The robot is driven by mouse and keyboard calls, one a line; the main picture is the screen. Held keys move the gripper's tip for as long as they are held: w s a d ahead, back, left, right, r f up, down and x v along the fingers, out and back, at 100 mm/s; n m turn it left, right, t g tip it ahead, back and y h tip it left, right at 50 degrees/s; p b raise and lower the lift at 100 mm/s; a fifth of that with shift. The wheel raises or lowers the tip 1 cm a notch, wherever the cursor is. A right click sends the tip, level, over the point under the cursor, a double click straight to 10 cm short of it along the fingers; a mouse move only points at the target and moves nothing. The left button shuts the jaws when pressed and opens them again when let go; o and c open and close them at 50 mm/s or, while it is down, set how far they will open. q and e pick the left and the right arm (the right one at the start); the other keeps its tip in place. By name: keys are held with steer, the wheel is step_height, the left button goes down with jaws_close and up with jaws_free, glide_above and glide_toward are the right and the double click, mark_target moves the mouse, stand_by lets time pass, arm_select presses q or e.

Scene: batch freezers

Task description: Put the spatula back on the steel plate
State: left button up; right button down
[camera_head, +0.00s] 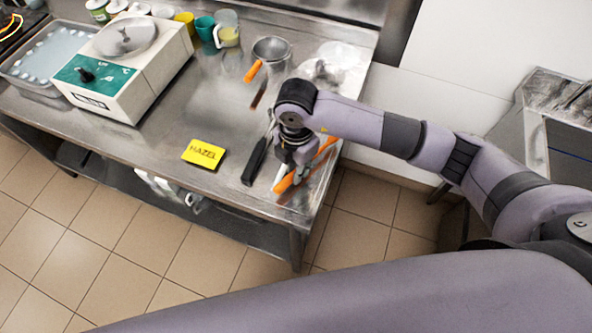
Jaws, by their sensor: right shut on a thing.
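My right gripper (298,178) points down near the front right corner of the steel table (225,117). It is shut on an orange spatula (285,184), whose orange shows on both sides of the fingers. The gripper hides its middle, and I cannot tell whether it touches the surface below. A shiny, pale, round item (338,57) lies at the back right of the table; I cannot tell whether it is the steel plate. My left gripper is out of view.
A black-handled tool (255,161) lies just left of my right gripper. Behind are another orange-handled tool (253,71) and a metal pot (271,50). A yellow HAZEL card (204,154) and a white-green machine (124,66) are left. Bare table lies between.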

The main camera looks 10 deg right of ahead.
step_height(320, 180, down, 2)
steer(key=shift+f, duration=0.45)
steer(key=c, duration=1.8)
jaws_free()
